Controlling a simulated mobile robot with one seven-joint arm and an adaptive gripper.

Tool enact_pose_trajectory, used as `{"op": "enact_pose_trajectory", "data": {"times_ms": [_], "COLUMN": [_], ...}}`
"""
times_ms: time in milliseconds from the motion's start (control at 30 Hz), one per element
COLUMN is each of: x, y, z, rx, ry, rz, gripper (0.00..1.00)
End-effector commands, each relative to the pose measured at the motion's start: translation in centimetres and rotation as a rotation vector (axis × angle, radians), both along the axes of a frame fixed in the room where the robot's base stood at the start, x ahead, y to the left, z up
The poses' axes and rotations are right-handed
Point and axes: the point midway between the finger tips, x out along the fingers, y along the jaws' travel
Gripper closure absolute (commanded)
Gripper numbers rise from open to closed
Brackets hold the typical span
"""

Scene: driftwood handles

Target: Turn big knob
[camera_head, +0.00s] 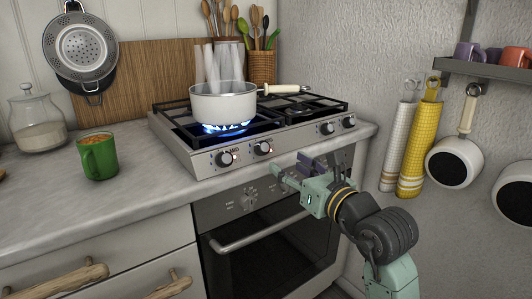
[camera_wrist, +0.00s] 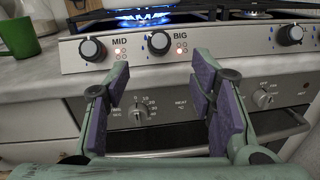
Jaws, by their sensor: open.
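The stove's front panel carries several dark knobs. In the wrist view, the knob beside the "BIG" label (camera_wrist: 158,43) lies beyond my open gripper (camera_wrist: 162,78), roughly centred between its purple-padded fingers and apart from them. The "MID" knob (camera_wrist: 92,48) is to its left. Small red lights glow beside both. In the head view, the second knob from the left (camera_head: 262,149) appears to be the big one. My gripper (camera_head: 292,168) is in front of the stove, below and right of that knob, with nothing held.
A white pot (camera_head: 224,104) steams over a lit blue flame on the stove (camera_head: 205,165). The oven handle (camera_head: 262,232) lies below the gripper. A green mug (camera_head: 98,160) and a glass jar (camera_head: 38,130) stand on the left counter. A wall (camera_head: 330,60) bounds the right side.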

Motion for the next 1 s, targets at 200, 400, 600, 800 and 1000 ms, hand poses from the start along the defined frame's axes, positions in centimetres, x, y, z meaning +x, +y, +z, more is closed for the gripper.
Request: {"op": "enact_pose_trajectory", "data": {"times_ms": [200,400,600,800,1000], "x": [3.0,6.2,8.3,8.8,8.8], "y": [2.0,3.9,5.0,5.3,5.3], "z": [0.3,0.3,0.2,0.1,0.1], "rx": [0.001,0.002,0.004,0.003,0.004], "ry": [0.002,0.001,0.000,-0.002,-0.001], "rz": [0.005,0.005,0.004,0.004,0.003], "gripper": [0.50,0.50,0.50,0.50,0.51]}}
